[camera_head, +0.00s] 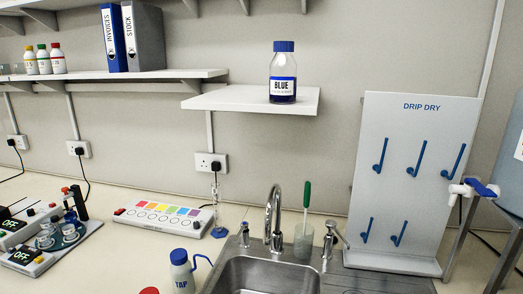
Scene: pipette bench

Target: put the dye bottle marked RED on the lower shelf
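No bottle with a readable RED label is in view. A red rounded top (148,291) just shows at the bottom edge; the rest of it is cut off, so I cannot tell what it is. A clear bottle marked BLUE (283,75), with a blue cap and dark blue contents, stands upright on the small white wall shelf (225,98). This shelf sits a little lower than the long shelf (170,75) at the left. The small shelf is bare to the left of the bottle. Neither of my grippers is in view.
Small bottles with yellow, green and red caps (58,59) and two binders (145,38) stand on the long shelf. Below are a sink (268,275) with a tall faucet, a TAP wash bottle (181,272), a colour strip device (160,216) and a drip-dry rack (408,190).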

